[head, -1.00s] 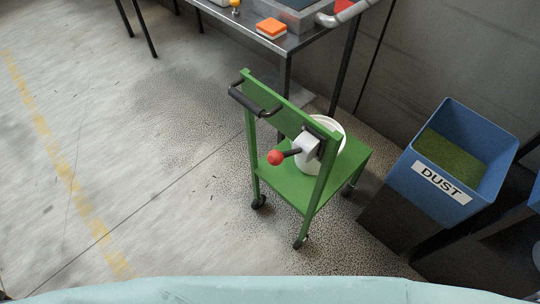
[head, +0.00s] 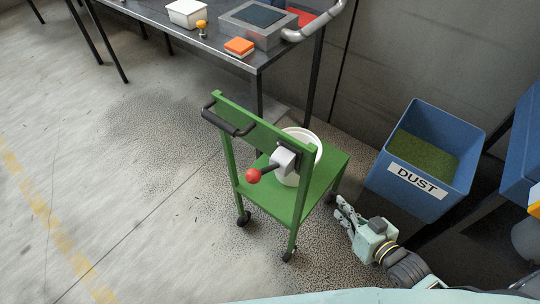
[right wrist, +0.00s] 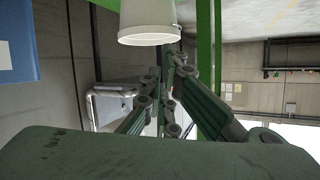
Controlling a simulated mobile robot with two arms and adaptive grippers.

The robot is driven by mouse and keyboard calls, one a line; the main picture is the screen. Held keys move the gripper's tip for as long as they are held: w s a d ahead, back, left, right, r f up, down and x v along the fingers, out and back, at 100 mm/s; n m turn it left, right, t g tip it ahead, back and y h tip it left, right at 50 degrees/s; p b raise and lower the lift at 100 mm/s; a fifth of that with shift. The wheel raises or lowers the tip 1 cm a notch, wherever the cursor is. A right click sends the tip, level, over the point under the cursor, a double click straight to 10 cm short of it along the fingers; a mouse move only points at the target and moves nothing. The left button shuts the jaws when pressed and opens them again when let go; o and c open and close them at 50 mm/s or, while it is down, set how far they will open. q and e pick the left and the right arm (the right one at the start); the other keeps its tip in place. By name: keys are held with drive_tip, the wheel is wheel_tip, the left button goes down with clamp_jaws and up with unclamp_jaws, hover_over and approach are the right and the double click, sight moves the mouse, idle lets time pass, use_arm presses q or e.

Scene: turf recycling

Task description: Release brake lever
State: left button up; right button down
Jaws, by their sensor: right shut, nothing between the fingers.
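The brake lever is a short dark rod with a red ball knob (head: 254,175). It sticks out to the left from a pale grey housing (head: 284,160) on the upright frame of a green cart (head: 263,133). My right gripper (head: 341,206) is shut and empty at the right of the cart, low in the picture and well apart from the lever. In the right wrist view its fingers (right wrist: 166,75) are together below a white bucket (right wrist: 150,22). The lever cannot be made out in that view. My left gripper is not in view.
The cart has a black handle (head: 228,122), wheels and a white bucket (head: 313,142) on its shelf. A blue DUST bin (head: 421,186) stands to the right. A metal table (head: 262,62) with several items is behind. The floor at left is clear.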

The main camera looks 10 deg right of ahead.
drive_tip(key=a+r+n+t+y, duration=0.15)
drive_tip(key=a+r+y, duration=0.4)
drive_tip(key=r, duration=1.05)
wheel_tip(320, 180, up, 15)
drive_tip(key=y+p, duration=0.3)
hover_over(266, 170)
drive_tip(key=d, duration=0.1)
drive_tip(key=s+f, duration=0.1)
drive_tip(key=f, duration=0.1)
drive_tip(key=s+f, duration=0.1)
drive_tip(key=shift+s+a+f, duration=0.1)
drive_tip(key=shift+a+f, duration=0.1)
drive_tip(key=shift+f, duration=0.15)
drive_tip(key=shift+s+n, duration=0.15)
drive_tip(key=shift+n, duration=0.1)
